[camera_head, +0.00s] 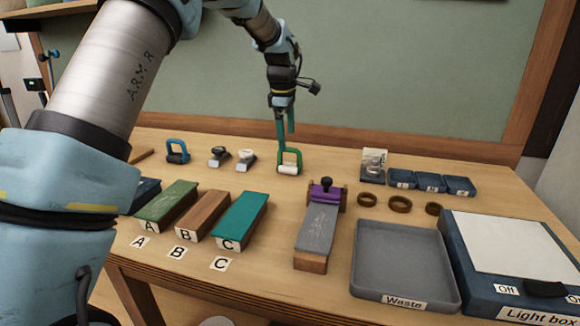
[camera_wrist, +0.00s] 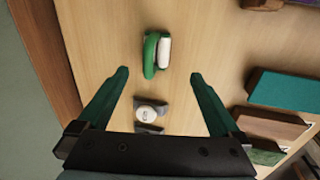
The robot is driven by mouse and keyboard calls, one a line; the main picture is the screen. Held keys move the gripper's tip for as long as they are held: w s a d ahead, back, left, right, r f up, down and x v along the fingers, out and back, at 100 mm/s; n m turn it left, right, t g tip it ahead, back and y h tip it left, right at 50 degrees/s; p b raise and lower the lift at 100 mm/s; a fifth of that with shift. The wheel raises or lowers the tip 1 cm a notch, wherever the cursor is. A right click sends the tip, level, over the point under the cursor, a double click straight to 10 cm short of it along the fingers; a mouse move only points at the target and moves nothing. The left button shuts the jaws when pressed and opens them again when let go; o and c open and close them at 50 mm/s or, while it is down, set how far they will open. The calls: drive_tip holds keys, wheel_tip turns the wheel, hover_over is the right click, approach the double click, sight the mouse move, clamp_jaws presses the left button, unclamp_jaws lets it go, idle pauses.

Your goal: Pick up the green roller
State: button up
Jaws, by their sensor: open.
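The green roller (camera_head: 289,168), with a green frame and a white cylinder, rests on the table near its back edge. In the wrist view the green roller (camera_wrist: 150,56) lies just beyond the fingertips, roughly in line with the gap between them. My gripper (camera_head: 286,142) points down at the roller in the head view, its fingers overlapping the frame's top. In the wrist view my gripper (camera_wrist: 160,74) is open with nothing held. I cannot tell the exact height gap.
Lettered blocks A, B and C (camera_head: 240,218) lie in front. A purple clamp (camera_head: 326,192), brown rings (camera_head: 400,204), a waste tray (camera_head: 404,232) and a light box (camera_head: 520,312) are to the right.

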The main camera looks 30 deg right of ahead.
drive_tip(key=p, duration=0.1)
hover_over(290, 165)
drive_tip(key=s+a, duration=0.1)
drive_tip(key=f, duration=0.5)
drive_tip(key=shift+s+a, duration=0.15)
drive_tip(key=shift+s, duration=0.05)
drive_tip(key=shift+w+d+f+p, duration=0.2)
drive_tip(key=shift+f+p, duration=0.25)
drive_tip(key=shift+f, duration=0.4)
drive_tip(key=shift+w+d+f+p, duration=0.2)
drive_tip(key=shift+f+p, duration=0.3)
drive_tip(key=shift+f, duration=0.35)
drive_tip(key=shift+w+d+f+p, duration=0.2)
drive_tip(key=shift+f+p, duration=0.25)
drive_tip(key=shift+f, duration=0.4)
drive_tip(key=shift+c, duration=0.2)
drive_tip(key=c, duration=1.4)
drive_tip(key=shift+c, duration=0.2)
drive_tip(key=shift+r, duration=0.1)
wheel_tip(290, 165, up, 28)
drive_tip(key=b, duration=0.4)
